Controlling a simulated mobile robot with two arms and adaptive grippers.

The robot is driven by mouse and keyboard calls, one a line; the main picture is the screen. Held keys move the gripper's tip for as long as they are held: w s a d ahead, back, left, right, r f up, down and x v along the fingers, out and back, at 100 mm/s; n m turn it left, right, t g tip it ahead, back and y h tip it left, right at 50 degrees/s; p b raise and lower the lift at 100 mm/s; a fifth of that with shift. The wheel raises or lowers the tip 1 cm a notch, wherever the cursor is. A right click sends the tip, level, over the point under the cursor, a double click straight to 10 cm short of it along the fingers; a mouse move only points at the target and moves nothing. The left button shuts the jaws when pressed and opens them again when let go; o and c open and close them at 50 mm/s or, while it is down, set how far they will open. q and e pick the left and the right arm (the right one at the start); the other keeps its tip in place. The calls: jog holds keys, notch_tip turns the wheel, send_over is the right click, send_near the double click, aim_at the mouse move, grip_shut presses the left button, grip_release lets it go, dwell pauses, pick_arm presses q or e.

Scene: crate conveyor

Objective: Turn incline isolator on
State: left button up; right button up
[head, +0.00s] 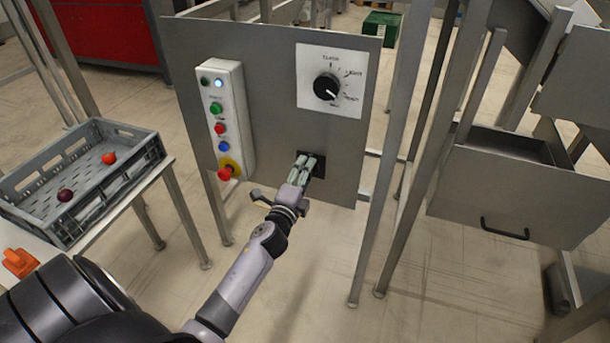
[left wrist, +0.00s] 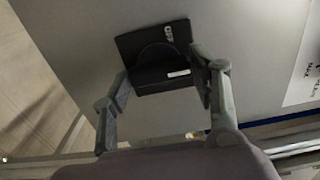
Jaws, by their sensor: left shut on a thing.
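The incline isolator is a black square switch (head: 318,169) low on the grey control panel (head: 270,120). In the left wrist view the isolator (left wrist: 155,62) shows a rounded black knob on a square plate with a small white mark. My left gripper (head: 308,162) is at the isolator, with one finger on each side of its knob. The gripper is shut on the knob. The fingers hide part of the isolator in the head view, and the knob's exact setting cannot be read. My right gripper is not in view.
A button box (head: 234,120) with a red emergency stop (head: 226,172) and a rotary dial (head: 327,87) are on the same panel. A grey crate (head: 130,185) with a red and a dark round item stands at left. A drawer (head: 510,200) and metal posts stand at right.

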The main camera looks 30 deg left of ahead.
pick_arm(q)
jog(key=shift+f, duration=0.1)
jog(key=o, duration=1.2)
jog(key=shift+c, duration=0.2)
jog(key=shift+s, duration=0.1)
jog(key=v, duration=1.1)
jog(key=shift+s+d, duration=0.2)
jog(key=shift+s, duration=0.2)
